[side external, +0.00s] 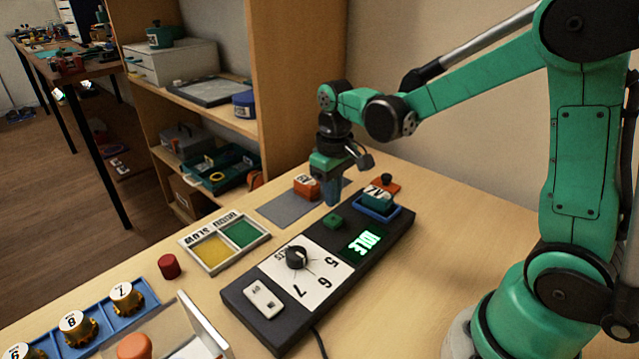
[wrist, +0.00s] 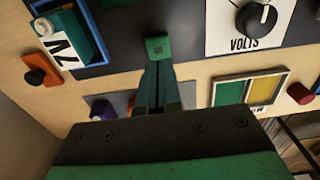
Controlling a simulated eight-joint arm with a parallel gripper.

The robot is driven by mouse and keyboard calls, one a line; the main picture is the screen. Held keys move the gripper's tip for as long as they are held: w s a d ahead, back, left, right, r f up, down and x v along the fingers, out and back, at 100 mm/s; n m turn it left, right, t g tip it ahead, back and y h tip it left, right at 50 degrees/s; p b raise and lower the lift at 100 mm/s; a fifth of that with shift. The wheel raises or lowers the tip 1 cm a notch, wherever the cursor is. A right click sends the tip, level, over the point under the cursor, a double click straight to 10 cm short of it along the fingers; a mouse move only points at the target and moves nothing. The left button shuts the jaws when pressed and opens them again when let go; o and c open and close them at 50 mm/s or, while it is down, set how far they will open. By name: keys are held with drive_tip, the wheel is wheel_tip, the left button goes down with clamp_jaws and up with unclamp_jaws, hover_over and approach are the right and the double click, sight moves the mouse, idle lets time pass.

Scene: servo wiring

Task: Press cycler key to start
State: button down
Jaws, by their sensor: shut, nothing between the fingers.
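The black cycler panel (side external: 290,335) lies on the table, with a small green key (side external: 333,221) near its back edge. The green key also shows in the wrist view (wrist: 158,48), with a small dark mark on it. Its display (side external: 364,243) glows green and reads IDLE. My gripper (side external: 332,203) points down with its fingers together and empty, just above and behind the green key. In the wrist view my fingers (wrist: 158,85) reach toward the key, and their tips overlap its near edge. I cannot tell whether they touch it.
A blue holder (side external: 402,213) with a dark green labelled block sits on the panel's right end. A black dial (side external: 297,257) and a white switch (side external: 263,298) are on its left part. A yellow-and-green sorting tray (side external: 183,240), a red cylinder (side external: 170,266) and an orange knobbed piece (side external: 384,185) lie nearby.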

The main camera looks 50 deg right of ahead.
sight(332, 219)
drive_tip(key=shift+f, duration=1.65)
drive_tip(key=shift+f, duration=1.05)
drive_tip(key=shift+r, duration=0.15)
wheel_tip(332, 219, up, 14)
drive_tip(key=shift+r, duration=0.1)
